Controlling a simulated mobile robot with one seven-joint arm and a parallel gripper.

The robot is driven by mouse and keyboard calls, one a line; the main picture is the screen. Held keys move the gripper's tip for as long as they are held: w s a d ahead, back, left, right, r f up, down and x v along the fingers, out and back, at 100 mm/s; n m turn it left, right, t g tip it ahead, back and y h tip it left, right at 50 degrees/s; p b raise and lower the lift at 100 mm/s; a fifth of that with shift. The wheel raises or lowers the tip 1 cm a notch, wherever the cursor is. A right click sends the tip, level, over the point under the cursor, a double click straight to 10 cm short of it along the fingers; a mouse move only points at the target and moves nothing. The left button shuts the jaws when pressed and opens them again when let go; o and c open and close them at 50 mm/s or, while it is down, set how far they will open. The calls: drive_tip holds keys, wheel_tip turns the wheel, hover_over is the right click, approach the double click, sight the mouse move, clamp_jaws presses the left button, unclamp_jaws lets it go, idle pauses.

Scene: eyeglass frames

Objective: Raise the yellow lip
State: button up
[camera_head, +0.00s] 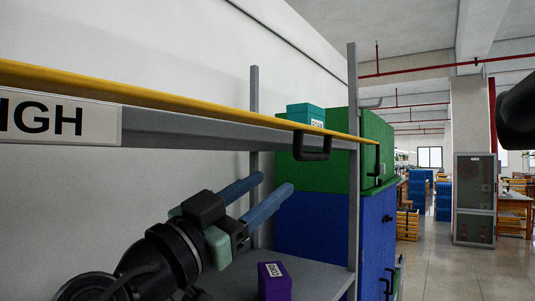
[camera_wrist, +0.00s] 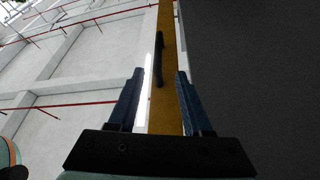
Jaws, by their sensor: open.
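The yellow lip (camera_head: 150,96) is a long thin strip along the top front edge of a grey shelf, running from the left edge toward the right post. A black handle (camera_head: 315,157) hangs from the shelf edge near its right end. My gripper (camera_head: 277,182) is below the shelf edge, its blue fingers open and tilted up to the right, left of and lower than the handle. In the wrist view, the yellow lip (camera_wrist: 171,110) runs up between the spread fingers (camera_wrist: 160,76), and the handle (camera_wrist: 158,60) shows near the fingertips. Nothing is seen held.
A purple box (camera_head: 275,282) stands on the lower shelf (camera_head: 325,280) beneath my gripper. A grey post (camera_head: 353,190) stands at the shelf's right end. A green and blue cabinet (camera_head: 310,215) is behind, with a teal box (camera_head: 306,115) on top. Open floor (camera_head: 440,275) lies right.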

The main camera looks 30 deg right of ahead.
sight(313, 156)
drive_tip(key=p+x, duration=0.5)
drive_tip(key=x, duration=0.8)
drive_tip(key=shift+d+f, duration=0.1)
drive_tip(key=shift+d, duration=0.1)
drive_tip(key=shift+c, duration=0.2)
clamp_jaws()
